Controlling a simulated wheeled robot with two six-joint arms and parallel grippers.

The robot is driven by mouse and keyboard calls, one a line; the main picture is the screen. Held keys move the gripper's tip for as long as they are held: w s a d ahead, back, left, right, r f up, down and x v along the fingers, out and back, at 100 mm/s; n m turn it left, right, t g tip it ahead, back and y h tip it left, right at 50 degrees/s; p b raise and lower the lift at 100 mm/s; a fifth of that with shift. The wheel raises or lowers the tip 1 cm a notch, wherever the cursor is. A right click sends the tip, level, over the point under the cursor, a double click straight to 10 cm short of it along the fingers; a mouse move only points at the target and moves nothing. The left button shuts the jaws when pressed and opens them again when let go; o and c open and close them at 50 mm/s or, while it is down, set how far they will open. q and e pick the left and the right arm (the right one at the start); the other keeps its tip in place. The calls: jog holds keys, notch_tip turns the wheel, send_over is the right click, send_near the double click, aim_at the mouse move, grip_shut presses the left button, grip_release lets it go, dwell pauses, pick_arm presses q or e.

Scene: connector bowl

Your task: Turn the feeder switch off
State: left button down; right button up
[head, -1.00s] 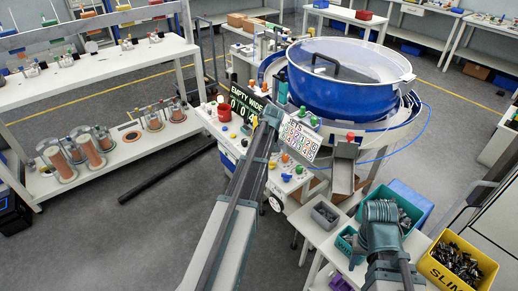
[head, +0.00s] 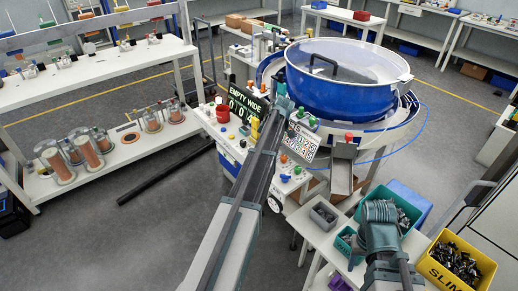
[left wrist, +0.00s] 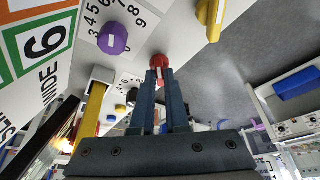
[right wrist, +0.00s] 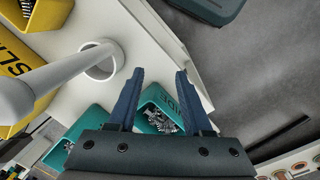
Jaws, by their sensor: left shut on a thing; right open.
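My left gripper (left wrist: 160,75) is shut on a red knob (left wrist: 159,60) with a pale pointer mark, at the panel edge in the left wrist view. Which control is the feeder switch cannot be read. A purple dial (left wrist: 113,38) ringed by numbers and a yellow knob (left wrist: 209,18) are nearby. In the head view, the left arm reaches the feeder's control panel and hides its fingertips and the knob. The blue bowl feeder (head: 345,95) stands behind, under a clear lid. My right gripper (right wrist: 155,85) is open and empty above the bin table.
A display reading EMPTY WIDE (head: 248,105) stands left of the left arm, and a number card (head: 302,143) right of it. A yellow bin (head: 482,276) and teal bin (head: 408,212) of parts stand near the right arm. A white shelf (head: 100,65) is at left.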

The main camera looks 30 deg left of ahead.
pick_arm(q)
jog(key=shift+n, duration=0.7)
jog(key=c, duration=0.9)
grip_release()
jog(key=p+v, duration=0.8)
jog(key=v, duration=0.1)
jog(key=p+v, duration=0.4)
jog(key=v, duration=0.1)
jog(key=shift+w+a+p, duration=0.15)
jog(key=shift+w+p, duration=0.1)
jog(key=shift+p, duration=0.15)
pick_arm(e)
notch_tip(320, 180, up, 13)
pick_arm(q)
jog(key=shift+f, duration=0.1)
pick_arm(e)
jog(key=shift+f, duration=0.15)
